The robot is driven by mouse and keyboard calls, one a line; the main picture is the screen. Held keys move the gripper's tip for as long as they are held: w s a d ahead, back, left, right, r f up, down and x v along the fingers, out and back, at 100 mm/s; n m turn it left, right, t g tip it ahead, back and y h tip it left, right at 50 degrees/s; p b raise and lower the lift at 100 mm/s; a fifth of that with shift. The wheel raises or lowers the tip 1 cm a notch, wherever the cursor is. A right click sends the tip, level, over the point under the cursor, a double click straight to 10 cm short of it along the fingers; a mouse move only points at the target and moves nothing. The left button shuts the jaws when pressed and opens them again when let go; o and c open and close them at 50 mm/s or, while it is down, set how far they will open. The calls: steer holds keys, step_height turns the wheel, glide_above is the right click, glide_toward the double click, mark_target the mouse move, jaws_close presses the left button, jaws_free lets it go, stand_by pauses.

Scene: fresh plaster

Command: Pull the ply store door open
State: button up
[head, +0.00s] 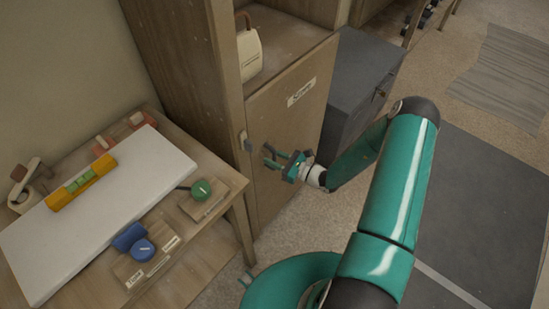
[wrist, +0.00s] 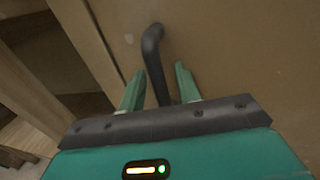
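The ply store door (head: 290,135) is a plain wooden panel with a small white label (head: 300,92) near its top. It looks shut against its cabinet. Its dark bar handle (wrist: 153,55) stands out from the panel near the door's left edge. My gripper (head: 274,157) is at the handle on the left part of the door. In the wrist view my gripper (wrist: 160,88) has its two green fingers apart, one on each side of the handle. Gaps show between the handle and both fingers. The handle's lower end is hidden behind the gripper body.
A workbench (head: 225,180) at left holds a white board (head: 100,205), a yellow level (head: 80,183) and green and blue knobs. A grey latch-like piece (head: 245,141) sits at the door's left edge. A dark grey cabinet (head: 360,80) stands right of the door. Floor in front is open.

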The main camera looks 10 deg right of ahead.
jaws_close()
